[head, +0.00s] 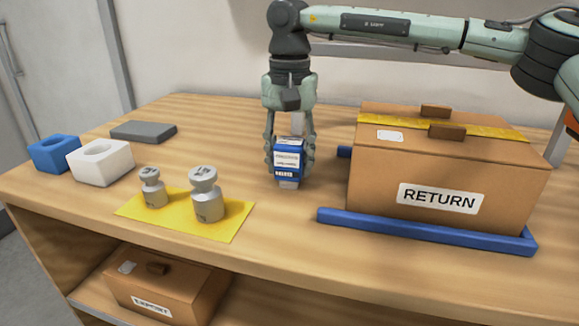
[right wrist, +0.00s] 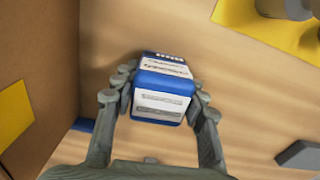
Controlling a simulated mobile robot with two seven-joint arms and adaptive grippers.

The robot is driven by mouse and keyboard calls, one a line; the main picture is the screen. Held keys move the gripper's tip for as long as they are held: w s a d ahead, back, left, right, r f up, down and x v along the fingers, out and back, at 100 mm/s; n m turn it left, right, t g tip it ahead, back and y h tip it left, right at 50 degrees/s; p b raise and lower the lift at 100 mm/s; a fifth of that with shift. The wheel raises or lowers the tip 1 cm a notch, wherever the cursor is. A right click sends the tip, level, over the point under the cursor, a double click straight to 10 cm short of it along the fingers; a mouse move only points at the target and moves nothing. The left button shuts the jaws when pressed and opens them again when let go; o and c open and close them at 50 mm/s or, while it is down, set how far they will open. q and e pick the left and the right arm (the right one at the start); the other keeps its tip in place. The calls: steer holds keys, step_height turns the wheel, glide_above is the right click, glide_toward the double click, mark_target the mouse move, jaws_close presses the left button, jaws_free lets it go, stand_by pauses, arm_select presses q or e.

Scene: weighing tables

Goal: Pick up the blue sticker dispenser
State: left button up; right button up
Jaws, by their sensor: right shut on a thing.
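The blue sticker dispenser (head: 288,158) is a small blue box with white labels, near the middle of the wooden table in the head view. My right gripper (head: 290,160) comes down from above and is shut on it, one finger on each side. In the right wrist view the dispenser (right wrist: 163,92) sits between the two fingertips of the gripper (right wrist: 163,95). In the head view its lower end is close to the tabletop; I cannot tell whether it touches. My left gripper is not in view.
A brown RETURN box (head: 450,165) stands right of the dispenser, inside a blue frame (head: 425,228). Two metal weights (head: 206,195) stand on a yellow mat (head: 235,222). White (head: 100,168) and blue (head: 48,160) holders and a grey slab (head: 143,131) lie left. An EXPORT box (head: 165,285) sits below.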

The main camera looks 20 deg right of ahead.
mark_target(289, 141)
steer(key=shift+r, duration=0.15)
steer(key=shift+r, duration=0.55)
step_height(289, 141, up, 3)
steer(key=shift+f, duration=0.1)
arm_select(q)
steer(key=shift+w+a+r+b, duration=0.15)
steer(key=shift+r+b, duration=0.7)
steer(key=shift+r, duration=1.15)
arm_select(e)
steer(key=s+a+r, duration=0.7)
steer(key=s, duration=0.2)
steer(key=shift+s, duration=0.25)
steer(key=shift+f, duration=0.1)
steer(key=o, duration=0.6)
steer(key=c, duration=0.3)
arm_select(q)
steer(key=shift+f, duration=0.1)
arm_select(e)
steer(key=shift+c, duration=0.2)
